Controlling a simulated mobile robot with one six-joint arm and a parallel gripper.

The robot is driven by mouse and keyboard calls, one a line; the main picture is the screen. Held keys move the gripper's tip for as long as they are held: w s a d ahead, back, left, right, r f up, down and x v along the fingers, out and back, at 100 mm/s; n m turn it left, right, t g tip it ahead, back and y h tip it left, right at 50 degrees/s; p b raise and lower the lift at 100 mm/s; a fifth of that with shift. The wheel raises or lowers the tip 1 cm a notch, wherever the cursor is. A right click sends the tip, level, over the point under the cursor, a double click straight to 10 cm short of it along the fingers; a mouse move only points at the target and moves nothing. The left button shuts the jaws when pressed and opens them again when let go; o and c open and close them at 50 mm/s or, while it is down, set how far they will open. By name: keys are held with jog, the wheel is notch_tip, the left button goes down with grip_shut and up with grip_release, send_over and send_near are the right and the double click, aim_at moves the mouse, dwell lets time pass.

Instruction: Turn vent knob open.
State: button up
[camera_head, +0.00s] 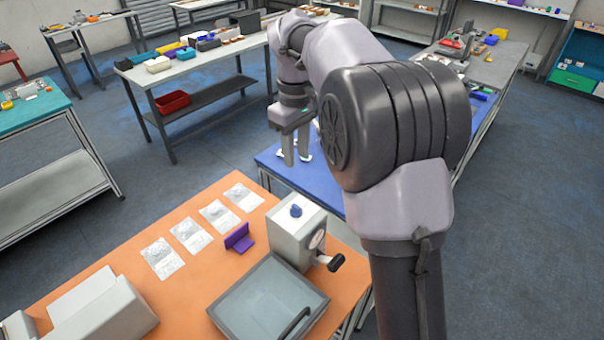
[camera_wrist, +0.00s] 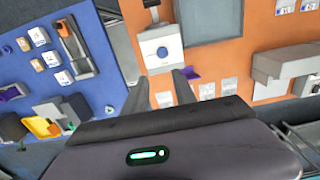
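A small blue knob (camera_head: 296,210) sits on top of a white box-shaped machine (camera_head: 290,235) on the orange table; I take it to be the vent knob. The knob also shows in the wrist view (camera_wrist: 162,51) as a blue disc, with the machine (camera_wrist: 159,64) around it. My gripper (camera_head: 297,160) is open and empty, pointing down, above and behind the machine in the head view. In the wrist view its two fingers (camera_wrist: 160,77) are spread apart just below the machine, apart from the knob. The knob's marking is too small to read.
The machine has a black-handled lever (camera_head: 335,262) at its front right. A grey tray (camera_head: 225,305) lies in front, a purple holder (camera_head: 239,238) and several white packets (camera_head: 216,215) to the left. A blue table (camera_head: 335,197) with items stands behind.

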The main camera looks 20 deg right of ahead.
jog(key=b, duration=0.2)
send_over(296, 205)
notch_tip(296, 205, down, 6)
jog(key=r, duration=0.1)
notch_tip(296, 205, down, 11)
jog(key=b, duration=0.2)
jog(key=shift+s+a+r+b, duration=0.1)
jog(key=shift+s+r+b, duration=0.1)
jog(key=shift+b, duration=0.2)
jog(key=shift+w+f, duration=0.2)
jog(key=shift+f, duration=0.25)
grip_shut()
